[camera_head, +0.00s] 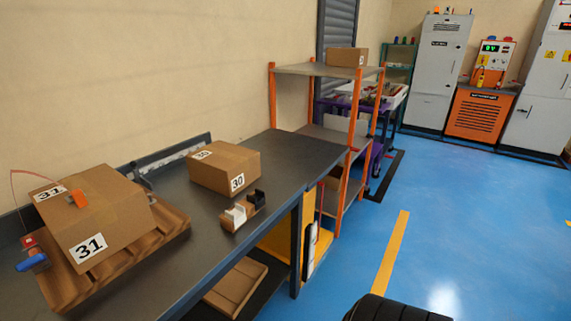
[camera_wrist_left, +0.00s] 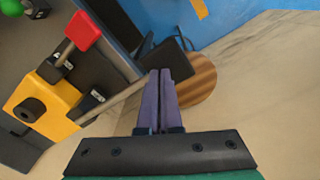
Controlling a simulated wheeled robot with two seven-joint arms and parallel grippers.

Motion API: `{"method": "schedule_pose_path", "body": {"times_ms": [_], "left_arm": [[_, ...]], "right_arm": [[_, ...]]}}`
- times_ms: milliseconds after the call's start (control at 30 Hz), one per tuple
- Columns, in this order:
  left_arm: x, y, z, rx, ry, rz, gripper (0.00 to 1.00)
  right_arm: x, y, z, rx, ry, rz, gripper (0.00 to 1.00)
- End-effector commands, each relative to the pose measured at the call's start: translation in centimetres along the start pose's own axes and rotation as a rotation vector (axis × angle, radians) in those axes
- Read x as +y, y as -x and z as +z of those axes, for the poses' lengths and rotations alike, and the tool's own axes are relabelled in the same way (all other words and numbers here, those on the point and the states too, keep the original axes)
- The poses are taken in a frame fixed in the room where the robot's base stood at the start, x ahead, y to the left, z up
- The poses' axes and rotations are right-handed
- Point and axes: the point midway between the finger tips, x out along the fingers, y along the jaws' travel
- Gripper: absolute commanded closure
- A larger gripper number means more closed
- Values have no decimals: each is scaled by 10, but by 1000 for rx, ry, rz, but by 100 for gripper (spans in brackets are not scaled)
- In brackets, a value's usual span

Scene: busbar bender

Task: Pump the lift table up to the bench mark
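I cannot make out the lift table or the bench mark for certain. In the head view, a yellow piece (camera_head: 322,243) with a black and white upright part stands under and beside the far end of the grey workbench (camera_head: 285,150), partly hidden. In the left wrist view, a yellow block (camera_wrist_left: 42,105) with a black round knob stands at left. A red grip (camera_wrist_left: 83,29) on a short rod stands above it. My left gripper (camera_wrist_left: 163,72) has its purple fingers together, right of the yellow block, with nothing visible between them. My right gripper is in neither view.
Box 31 (camera_head: 98,205) sits on a wooden pallet (camera_head: 165,226) on the bench, with box 30 (camera_head: 226,167) farther along. An orange-post shelf (camera_head: 340,180) stands past the bench. The blue floor (camera_head: 470,210) at right is mostly clear. A round wooden top (camera_wrist_left: 199,84) lies beyond my fingers.

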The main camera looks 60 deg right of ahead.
Motion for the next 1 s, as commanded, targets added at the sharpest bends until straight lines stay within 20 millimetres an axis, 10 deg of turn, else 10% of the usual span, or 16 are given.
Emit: {"method": "schedule_pose_path", "body": {"times_ms": [1000], "left_arm": [[0,-61,0,0,0,-2,100]], "right_arm": [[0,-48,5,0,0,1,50]]}}
